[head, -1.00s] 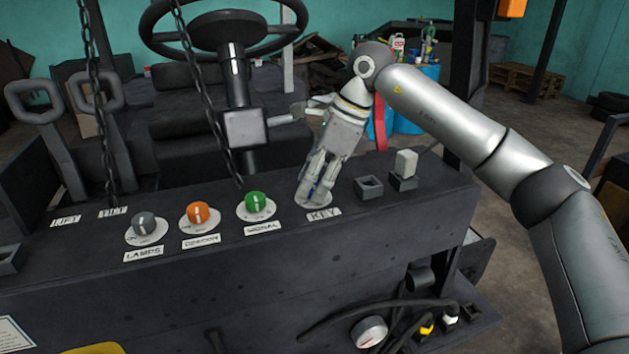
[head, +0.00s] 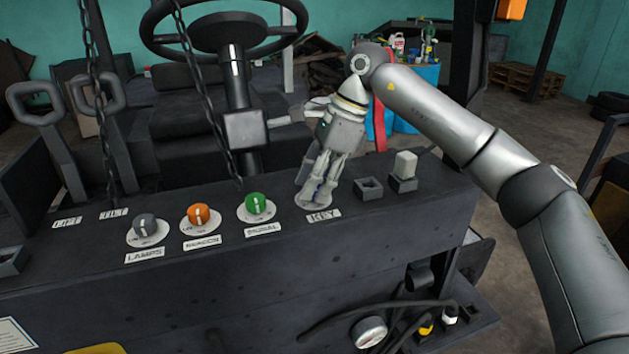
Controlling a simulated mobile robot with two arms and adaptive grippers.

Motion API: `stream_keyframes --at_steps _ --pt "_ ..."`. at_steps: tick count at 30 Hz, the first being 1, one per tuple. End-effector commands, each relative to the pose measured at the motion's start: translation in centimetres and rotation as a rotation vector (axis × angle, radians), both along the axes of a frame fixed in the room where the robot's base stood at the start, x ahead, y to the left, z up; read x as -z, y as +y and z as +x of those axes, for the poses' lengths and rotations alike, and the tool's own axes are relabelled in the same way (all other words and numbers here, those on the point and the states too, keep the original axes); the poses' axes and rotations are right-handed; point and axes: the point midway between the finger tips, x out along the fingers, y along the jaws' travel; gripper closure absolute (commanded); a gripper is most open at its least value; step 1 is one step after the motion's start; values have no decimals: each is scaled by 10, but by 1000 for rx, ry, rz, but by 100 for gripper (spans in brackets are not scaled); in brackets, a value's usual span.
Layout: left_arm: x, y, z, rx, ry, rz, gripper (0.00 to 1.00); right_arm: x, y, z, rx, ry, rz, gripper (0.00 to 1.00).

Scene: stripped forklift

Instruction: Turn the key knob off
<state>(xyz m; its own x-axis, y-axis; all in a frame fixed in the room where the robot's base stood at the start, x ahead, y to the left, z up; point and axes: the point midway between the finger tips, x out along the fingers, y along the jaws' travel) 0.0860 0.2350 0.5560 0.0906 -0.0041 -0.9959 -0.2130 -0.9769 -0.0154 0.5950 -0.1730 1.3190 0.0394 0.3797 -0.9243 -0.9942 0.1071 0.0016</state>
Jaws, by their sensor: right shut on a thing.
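The key knob's round plate (head: 300,200) sits on the dark panel, above the KEY label (head: 323,215). My right gripper (head: 316,197) comes down over it from above and is shut on the key knob. The fingers hide the knob itself, so its turn angle cannot be read. My right arm reaches in from the right. My left gripper is not in the picture.
Left of the key are the green signal knob (head: 257,204), orange beacon knob (head: 199,215) and grey lamps knob (head: 144,226). Right are an empty square socket (head: 368,188) and a white-topped switch (head: 405,165). Chains (head: 206,100) hang before the steering wheel (head: 225,28).

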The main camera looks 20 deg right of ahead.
Motion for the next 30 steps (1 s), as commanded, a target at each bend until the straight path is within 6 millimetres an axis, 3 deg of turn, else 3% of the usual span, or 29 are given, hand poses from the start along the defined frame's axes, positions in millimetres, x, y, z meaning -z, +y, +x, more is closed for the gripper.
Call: stream_keyframes --at_steps 6,17,30 --pt "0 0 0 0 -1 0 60 -2 0 1 1 -5 1 45" --pt "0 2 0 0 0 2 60 -6 -2 0 1 -3 1 45" --pt "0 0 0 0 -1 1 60 -84 -34 -3 3 -6 3 45"
